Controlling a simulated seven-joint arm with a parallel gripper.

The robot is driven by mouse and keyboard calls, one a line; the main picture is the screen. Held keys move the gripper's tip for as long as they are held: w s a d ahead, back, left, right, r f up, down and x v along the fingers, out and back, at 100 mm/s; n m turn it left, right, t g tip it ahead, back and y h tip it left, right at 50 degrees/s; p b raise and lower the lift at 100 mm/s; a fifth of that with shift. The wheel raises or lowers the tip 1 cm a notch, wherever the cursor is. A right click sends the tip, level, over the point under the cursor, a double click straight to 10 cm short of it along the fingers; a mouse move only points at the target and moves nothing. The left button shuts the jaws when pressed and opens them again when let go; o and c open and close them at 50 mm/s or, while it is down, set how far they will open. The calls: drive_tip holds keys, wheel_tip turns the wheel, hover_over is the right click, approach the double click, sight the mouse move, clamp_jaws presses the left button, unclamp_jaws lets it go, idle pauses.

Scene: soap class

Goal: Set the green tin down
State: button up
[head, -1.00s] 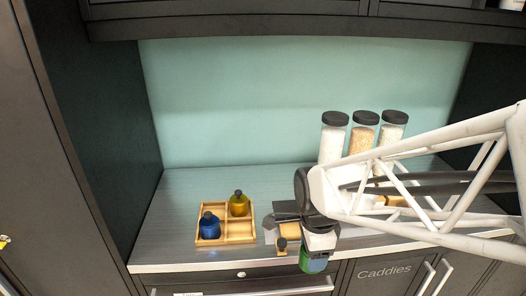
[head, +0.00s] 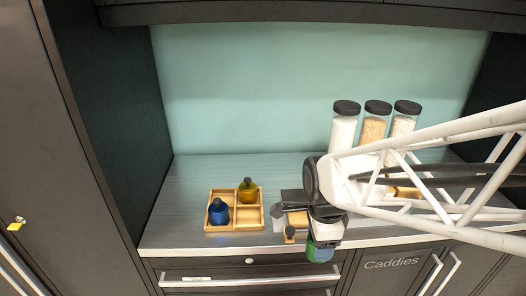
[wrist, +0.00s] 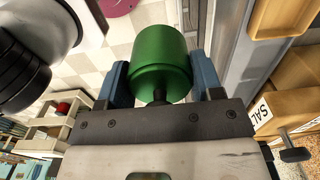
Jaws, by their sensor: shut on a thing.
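My gripper (wrist: 158,85) is shut on the green tin (wrist: 158,52), with a blue finger on each side of it. The tin is a round, dark green cylinder, and the wrist view shows it close up. In the head view the tin (head: 321,254) hangs below my gripper (head: 322,246), in front of the counter's front edge. A wooden tray (head: 234,229) with compartments lies on the counter to the left. The other two compartments look empty.
A small wooden box with a dark knob (head: 290,235) sits by the counter edge, just left of my gripper. A wooden box labelled SALT (wrist: 285,110) shows in the wrist view. Several black-lidded jars (head: 373,128) stand behind my arm. The counter left of the tray is clear.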

drive_tip(key=w+a, duration=0.2)
drive_tip(key=a, duration=0.9)
drive_tip(key=shift+f, duration=0.1)
drive_tip(key=shift+w, duration=0.15)
hover_over(249, 218)
drive_tip(key=shift+f, duration=0.75)
idle(0.4)
drive_tip(key=shift+f, duration=1.75)
drive_tip(key=shift+f, duration=0.1)
